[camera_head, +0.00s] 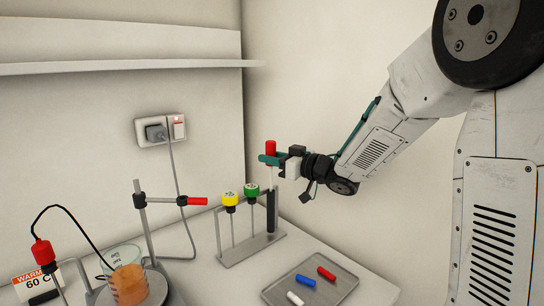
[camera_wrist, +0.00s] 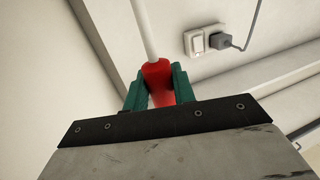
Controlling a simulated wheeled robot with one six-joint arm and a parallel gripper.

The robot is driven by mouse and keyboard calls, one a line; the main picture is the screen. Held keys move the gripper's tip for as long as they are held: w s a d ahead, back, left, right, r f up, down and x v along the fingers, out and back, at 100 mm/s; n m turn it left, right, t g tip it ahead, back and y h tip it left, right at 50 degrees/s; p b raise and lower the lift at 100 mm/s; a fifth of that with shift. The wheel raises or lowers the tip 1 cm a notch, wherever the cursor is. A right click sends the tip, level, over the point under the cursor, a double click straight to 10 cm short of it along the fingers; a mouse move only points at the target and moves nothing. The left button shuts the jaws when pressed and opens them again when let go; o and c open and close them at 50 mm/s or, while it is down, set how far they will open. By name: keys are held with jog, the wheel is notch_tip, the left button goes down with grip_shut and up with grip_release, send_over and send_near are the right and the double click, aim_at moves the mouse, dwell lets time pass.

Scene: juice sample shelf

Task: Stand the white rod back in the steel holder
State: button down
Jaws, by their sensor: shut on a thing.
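My gripper (camera_head: 270,159) is shut on the red cap (camera_head: 271,147) of a thin white rod (camera_head: 271,177). The rod hangs about upright below the jaws, over the right end of the steel holder (camera_head: 232,257). Its lower part meets or passes a dark upright piece (camera_head: 272,210); I cannot tell whether it is inside or in front. In the wrist view the green jaws (camera_wrist: 158,88) grip the red cap (camera_wrist: 157,75), and the white rod (camera_wrist: 144,30) runs away from it. The holder bears a yellow-capped rod (camera_head: 230,198) and a green-capped rod (camera_head: 252,190).
A grey tray (camera_head: 335,290) with short blue, red and white bars lies right of the holder. A stand with a red-tipped clamp (camera_head: 196,201) and a beaker of orange liquid (camera_head: 128,286) are at left. A wall socket (camera_head: 161,130) with a cable is behind.

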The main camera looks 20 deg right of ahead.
aim_at(271, 185)
jog(key=shift+f, duration=1.65)
dwell(0.4)
jog(key=c, duration=1.1)
grip_release()
